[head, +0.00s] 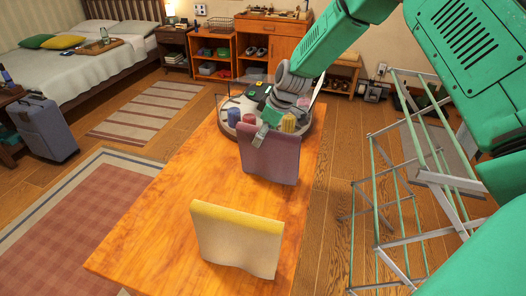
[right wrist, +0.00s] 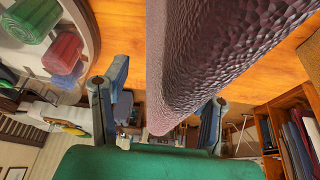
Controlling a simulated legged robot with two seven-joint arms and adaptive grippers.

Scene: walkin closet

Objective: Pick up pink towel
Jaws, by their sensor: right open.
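The pink towel (head: 268,163) stands folded and upright, like a tent, on the wooden table near the round tray. My right gripper (head: 265,130) is at its top edge, reaching down from the upper right. In the right wrist view the towel (right wrist: 215,55) runs between the two fingers of the gripper (right wrist: 158,105), which are apart on either side of its folded edge. The fingers look open, with a gap beside the towel. Whether either finger touches it I cannot tell. My left gripper is not in view.
A cream and yellow towel (head: 237,240) stands nearer on the table (head: 150,245). The round tray (head: 222,125) behind the pink towel holds rolled cloths and small items. A drying rack (head: 375,190) stands on the right. The table's left part is clear.

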